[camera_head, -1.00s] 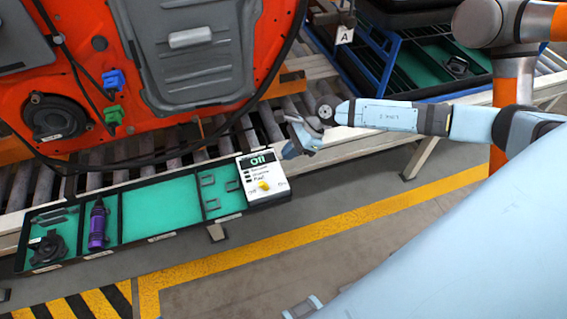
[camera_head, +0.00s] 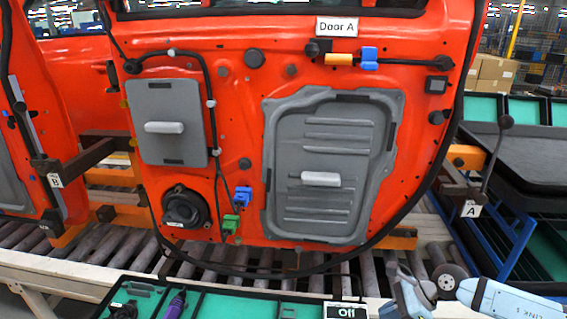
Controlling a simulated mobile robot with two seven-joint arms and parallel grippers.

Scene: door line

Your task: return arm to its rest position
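My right arm comes in from the lower right in the head view. Its gripper (camera_head: 412,294) is low in the picture, in front of the conveyor rollers and just right of the small box with the "Off" display (camera_head: 346,311). No object can be made out in it, and its fingers are too small and partly cut off to tell open from shut. My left gripper is not in view.
A tray (camera_head: 245,304) with green compartments lies along the bottom edge, holding a purple tool (camera_head: 176,304). The roller conveyor (camera_head: 85,247) runs across the scene. A blue rack (camera_head: 513,240) and a post with tag A (camera_head: 472,208) stand at the right. Cardboard boxes (camera_head: 492,78) are behind.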

